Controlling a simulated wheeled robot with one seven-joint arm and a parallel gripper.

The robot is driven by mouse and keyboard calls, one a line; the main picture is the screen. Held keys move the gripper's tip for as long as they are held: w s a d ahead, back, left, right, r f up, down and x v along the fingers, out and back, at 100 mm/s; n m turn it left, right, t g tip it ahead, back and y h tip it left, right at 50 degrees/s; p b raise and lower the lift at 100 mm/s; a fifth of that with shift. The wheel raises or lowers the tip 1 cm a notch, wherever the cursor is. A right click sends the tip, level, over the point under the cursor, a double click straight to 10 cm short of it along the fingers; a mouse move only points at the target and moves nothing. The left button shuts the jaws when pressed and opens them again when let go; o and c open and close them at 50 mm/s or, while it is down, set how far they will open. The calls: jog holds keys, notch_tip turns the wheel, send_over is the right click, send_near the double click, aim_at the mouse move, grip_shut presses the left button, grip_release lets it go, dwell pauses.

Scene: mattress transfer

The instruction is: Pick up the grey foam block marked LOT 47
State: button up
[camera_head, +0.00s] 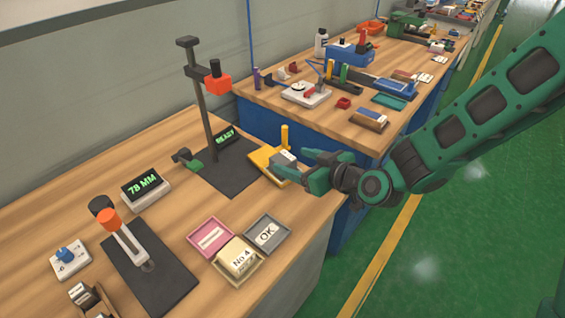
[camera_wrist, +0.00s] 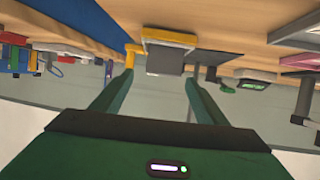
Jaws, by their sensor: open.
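A small grey block (camera_head: 284,158) sits on a yellow holder (camera_head: 262,158) near the right edge of the near bench. Any lettering on it is too small to read. My gripper (camera_head: 300,166) is open right beside the block, coming from the right. In the wrist view the grey block (camera_wrist: 165,62) lies ahead between the two open fingers (camera_wrist: 158,78), under the yellow holder (camera_wrist: 170,37) in that picture. I cannot tell whether the fingers touch it.
A yellow post (camera_head: 284,136) rises behind the holder, and a dark stand (camera_head: 207,120) with a READY display is to its left. Pink (camera_head: 210,237), tan (camera_head: 237,277) and grey (camera_head: 267,234) trays lie nearer. A blue-sided bench (camera_head: 270,115) stands beyond.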

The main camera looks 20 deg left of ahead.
aim_at(286, 159)
jog(key=shift+x, duration=2.75)
jog(key=shift+f, duration=0.1)
jog(key=c, duration=1.1)
